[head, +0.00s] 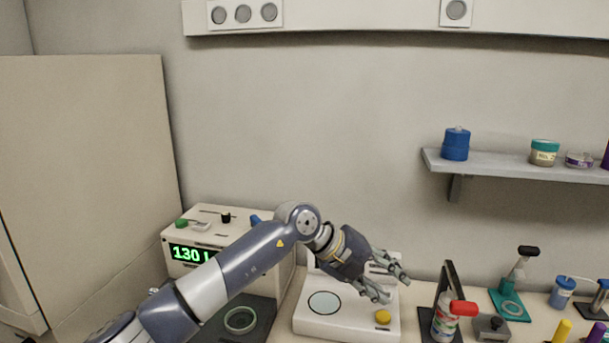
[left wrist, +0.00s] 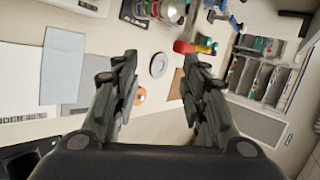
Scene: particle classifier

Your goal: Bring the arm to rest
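My left arm reaches in from the lower left of the head view, and its gripper (head: 394,286) is over the white device (head: 345,325) with a round pale plate and a yellow knob. The fingers are spread and nothing shows between them. The left wrist view also shows this gripper (left wrist: 160,62) with its two fingers well apart and empty, above the bench. My right arm and gripper are not in view.
A box instrument (head: 206,224) with a green display stands left, behind my arm. A red-capped bottle (head: 445,318) by a dark stand (head: 449,275) is to the right. A shelf (head: 500,163) with jars hangs on the wall. Several small items stand at far right.

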